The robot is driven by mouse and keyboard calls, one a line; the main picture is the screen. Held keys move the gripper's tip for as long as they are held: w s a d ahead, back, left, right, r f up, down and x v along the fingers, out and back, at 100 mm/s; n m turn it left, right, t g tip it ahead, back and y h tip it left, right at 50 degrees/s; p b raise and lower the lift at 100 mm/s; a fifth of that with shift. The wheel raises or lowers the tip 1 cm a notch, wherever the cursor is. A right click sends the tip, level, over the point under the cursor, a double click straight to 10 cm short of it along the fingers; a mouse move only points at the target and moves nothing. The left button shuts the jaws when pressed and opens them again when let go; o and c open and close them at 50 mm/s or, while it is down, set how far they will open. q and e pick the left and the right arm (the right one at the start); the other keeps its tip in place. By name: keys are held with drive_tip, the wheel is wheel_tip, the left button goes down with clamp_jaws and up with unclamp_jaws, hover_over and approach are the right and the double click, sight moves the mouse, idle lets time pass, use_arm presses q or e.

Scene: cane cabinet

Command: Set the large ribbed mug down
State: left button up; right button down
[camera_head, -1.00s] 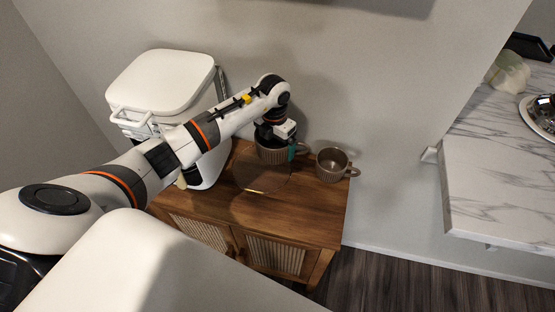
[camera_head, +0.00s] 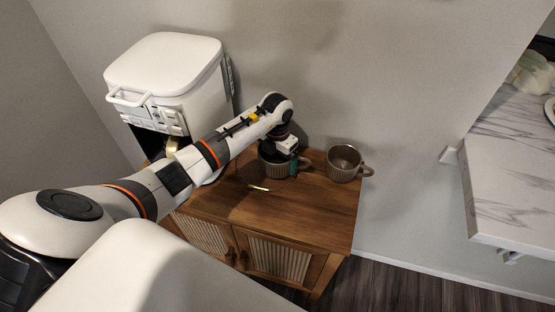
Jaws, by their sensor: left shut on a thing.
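My left gripper (camera_head: 289,153) is shut on a brown-grey ribbed mug (camera_head: 272,169) on the left side of the wooden cabinet (camera_head: 290,213). The mug is upright, and the gripper comes down on its right side and hides part of its rim. Its handle points right. Its base appears to be at the cabinet top, but I cannot tell whether it touches. A second mug (camera_head: 342,171) of the same colour stands upright to the right, apart from the held one, with its handle to the right. My right gripper is not in view.
A white appliance with a lid (camera_head: 165,65) stands on the left, behind my arm. A small pale strip (camera_head: 258,188) shows on the cabinet top in front of the held mug. The front right of the top is clear. A marble counter (camera_head: 515,180) is at the far right.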

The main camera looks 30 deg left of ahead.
use_arm(q)
drive_tip(key=o, duration=1)
drive_tip(key=shift+f, duration=0.1)
drive_tip(key=shift+o, duration=0.2)
wheel_tip(320, 180, up, 12)
drive_tip(key=p, duration=0.9)
drive_tip(key=shift+r, duration=0.2)
